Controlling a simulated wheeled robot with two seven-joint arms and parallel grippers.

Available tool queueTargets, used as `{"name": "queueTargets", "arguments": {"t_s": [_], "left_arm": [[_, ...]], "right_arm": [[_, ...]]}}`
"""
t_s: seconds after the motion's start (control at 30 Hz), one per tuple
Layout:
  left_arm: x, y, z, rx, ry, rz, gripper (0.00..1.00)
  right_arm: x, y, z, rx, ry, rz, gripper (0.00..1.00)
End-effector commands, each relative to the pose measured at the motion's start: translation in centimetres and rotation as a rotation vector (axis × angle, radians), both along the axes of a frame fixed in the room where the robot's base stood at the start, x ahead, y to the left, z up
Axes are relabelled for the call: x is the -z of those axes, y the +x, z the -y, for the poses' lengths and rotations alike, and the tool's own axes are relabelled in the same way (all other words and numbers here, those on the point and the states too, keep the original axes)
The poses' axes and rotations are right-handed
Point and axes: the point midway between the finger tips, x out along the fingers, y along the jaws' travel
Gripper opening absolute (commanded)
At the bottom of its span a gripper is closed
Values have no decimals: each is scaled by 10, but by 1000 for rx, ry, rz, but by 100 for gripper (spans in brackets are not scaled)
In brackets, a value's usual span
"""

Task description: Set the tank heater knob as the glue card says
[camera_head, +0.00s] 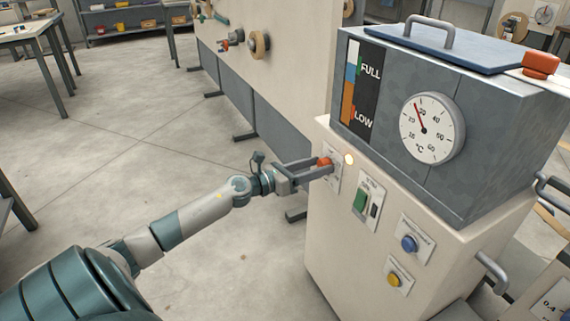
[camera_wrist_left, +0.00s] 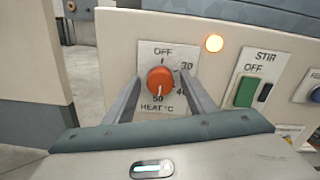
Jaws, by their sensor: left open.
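The heater knob is orange-red and round; it sits on the tank's front panel in the head view (camera_head: 324,162) and in the left wrist view (camera_wrist_left: 160,80). Its plate (camera_wrist_left: 180,52) reads OFF at the top, 30 at the right, 50 near the bottom and HEAT °C below. A pale mark on the knob seems to point down, near 50. My left gripper (camera_head: 312,169) is open, its two fingers on either side of the knob (camera_wrist_left: 163,86); I cannot tell whether they touch it. I cannot make out the glue card. My right gripper is out of view.
An amber lamp (camera_head: 348,159) glows right of the knob. The green STIR switch (camera_head: 360,200), a blue button (camera_head: 409,243) and a yellow button (camera_head: 393,279) sit further along. Open floor lies left.

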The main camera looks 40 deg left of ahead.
Motion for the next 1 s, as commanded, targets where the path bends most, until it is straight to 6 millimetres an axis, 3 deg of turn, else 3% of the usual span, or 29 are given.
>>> {"name": "queueTargets", "arguments": {"t_s": [0.37, 1.0], "left_arm": [[2, -34, -13, 0, 0, -2, 50], [1, -118, -49, -1, -1, -2, 50]], "right_arm": [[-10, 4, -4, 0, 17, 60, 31], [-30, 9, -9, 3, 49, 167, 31]]}}
